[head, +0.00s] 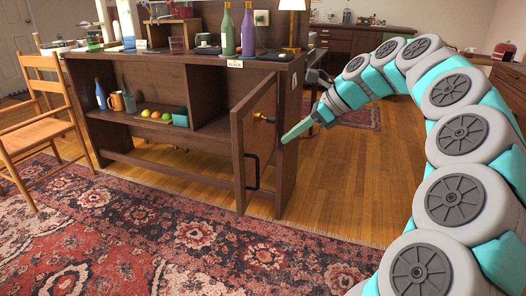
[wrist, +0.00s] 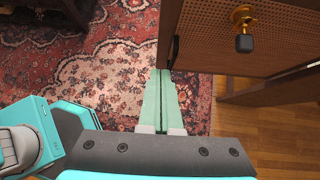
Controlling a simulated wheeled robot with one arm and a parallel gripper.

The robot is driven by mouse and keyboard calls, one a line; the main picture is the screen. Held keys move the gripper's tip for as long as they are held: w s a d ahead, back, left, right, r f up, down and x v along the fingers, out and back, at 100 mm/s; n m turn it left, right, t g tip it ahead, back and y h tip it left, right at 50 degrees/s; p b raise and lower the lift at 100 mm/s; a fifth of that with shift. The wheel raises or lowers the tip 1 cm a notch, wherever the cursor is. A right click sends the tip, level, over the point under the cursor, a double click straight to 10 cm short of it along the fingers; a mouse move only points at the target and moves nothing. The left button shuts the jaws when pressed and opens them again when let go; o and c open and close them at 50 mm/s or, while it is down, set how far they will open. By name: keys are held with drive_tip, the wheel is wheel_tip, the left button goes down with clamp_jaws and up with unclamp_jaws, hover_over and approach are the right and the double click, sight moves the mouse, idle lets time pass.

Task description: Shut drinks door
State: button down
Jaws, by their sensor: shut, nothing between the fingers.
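The dark wooden drinks door (head: 240,160) stands open at the right end of the sideboard, swung out towards me. Its woven panel also fills the upper right of the wrist view (wrist: 240,60). A black bar handle (head: 253,176) and a brass knob with a dark tip (head: 264,118) are on it; the knob also shows in the wrist view (wrist: 243,28). My gripper (head: 286,138) is shut and empty, right of the door in the head view. In the wrist view its pale green fingers (wrist: 161,74) end close by the door's edge; I cannot tell whether they touch.
The sideboard (head: 180,72) carries a green bottle (head: 227,32), a purple bottle (head: 248,32) and a lamp (head: 291,20). Its open shelf holds a blue bottle (head: 100,94) and a mug (head: 116,102). A wooden chair (head: 45,130) stands at left. The patterned rug (head: 150,220) in front is clear.

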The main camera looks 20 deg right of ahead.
sight(240, 159)
drive_tip(key=x, duration=0.4)
drive_tip(key=r+x, duration=0.1)
drive_tip(key=x, duration=0.3)
drive_tip(key=a+x, duration=0.1)
drive_tip(key=x, duration=0.3)
drive_tip(key=shift+w+a+r, duration=0.1)
drive_tip(key=shift+w+r, duration=0.15)
drive_tip(key=shift+w, duration=0.1)
drive_tip(key=shift+w+a, duration=0.3)
drive_tip(key=shift+a, duration=0.15)
drive_tip(key=shift+a+r, duration=0.1)
